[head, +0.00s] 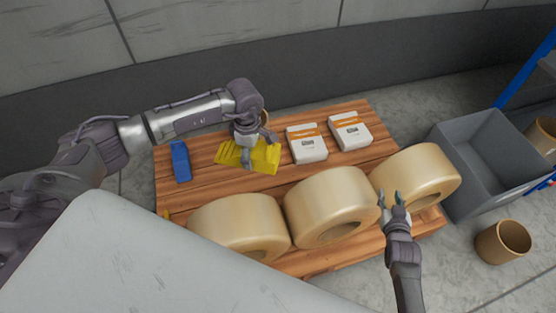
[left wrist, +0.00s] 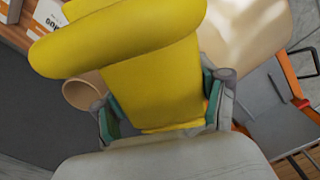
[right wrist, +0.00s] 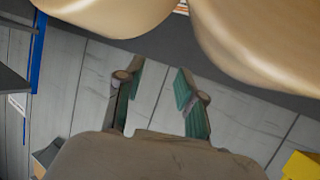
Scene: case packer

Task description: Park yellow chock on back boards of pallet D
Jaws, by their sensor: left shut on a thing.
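The yellow chock (head: 262,158) is over the back boards of the wooden pallet (head: 285,122), between a blue block and a white pack. I cannot tell whether it touches the boards. My left gripper (head: 248,163) is shut on it. In the left wrist view the yellow chock (left wrist: 150,80) fills the space between the fingers (left wrist: 165,115). No letter shows on the pallet. My right gripper (head: 394,200) is open and empty by the rolls at the front; the right wrist view shows its fingers (right wrist: 155,95) apart with nothing between them.
The blue block (head: 181,162) lies at the pallet's back left. Two white packs (head: 307,145) (head: 350,132) with orange bands are at the back right. Three large tan rolls (head: 238,222) (head: 330,207) (head: 418,178) line the front. A grey bin (head: 487,150) and brown tube (head: 502,242) stand right of the pallet.

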